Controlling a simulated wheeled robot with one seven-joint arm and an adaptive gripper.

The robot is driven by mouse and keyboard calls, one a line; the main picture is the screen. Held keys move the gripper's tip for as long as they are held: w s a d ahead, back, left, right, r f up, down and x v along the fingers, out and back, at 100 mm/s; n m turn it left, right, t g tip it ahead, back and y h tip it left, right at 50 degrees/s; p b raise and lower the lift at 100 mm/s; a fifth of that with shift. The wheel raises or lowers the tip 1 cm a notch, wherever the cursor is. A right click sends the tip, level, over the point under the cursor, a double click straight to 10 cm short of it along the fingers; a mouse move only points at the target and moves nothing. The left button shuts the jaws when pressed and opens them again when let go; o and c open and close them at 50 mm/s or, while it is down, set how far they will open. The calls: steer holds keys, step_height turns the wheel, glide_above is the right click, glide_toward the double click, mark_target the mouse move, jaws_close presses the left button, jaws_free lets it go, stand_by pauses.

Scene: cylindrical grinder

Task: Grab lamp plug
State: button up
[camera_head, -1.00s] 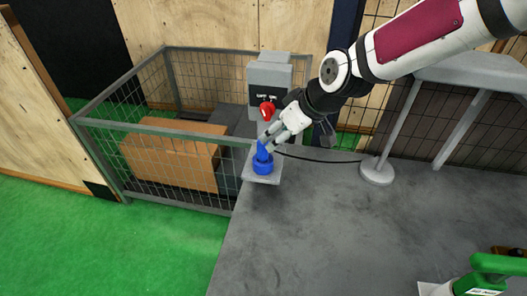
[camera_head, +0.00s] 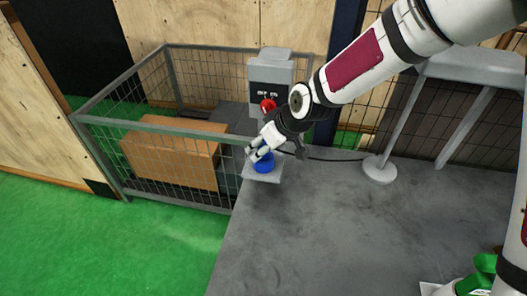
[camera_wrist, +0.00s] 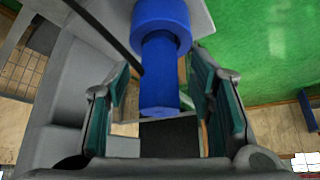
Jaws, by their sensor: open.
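The blue lamp plug (camera_head: 263,163) sits on a small light plate at the table's far left corner, with a dark cable running right from near it. In the wrist view the blue plug (camera_wrist: 160,75) has a wide round collar and a narrower body that reaches between the fingers. My gripper (camera_head: 257,153) is over the plug in the head view and hides its upper part. In the wrist view my gripper (camera_wrist: 165,115) is open, with one green-padded finger on each side of the plug. A gap shows on the left side; the right finger is very close to the plug.
A grey box with a red switch (camera_head: 268,105) stands just behind the plug. A wire-mesh fence (camera_head: 165,160) around a brown box is to the left. A lamp-like stand with a round base (camera_head: 379,170) is to the right. The grey table (camera_head: 330,230) is clear in front.

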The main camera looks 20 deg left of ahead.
steer(key=shift+c, duration=0.6)
jaws_close()
steer(key=shift+r, duration=0.1)
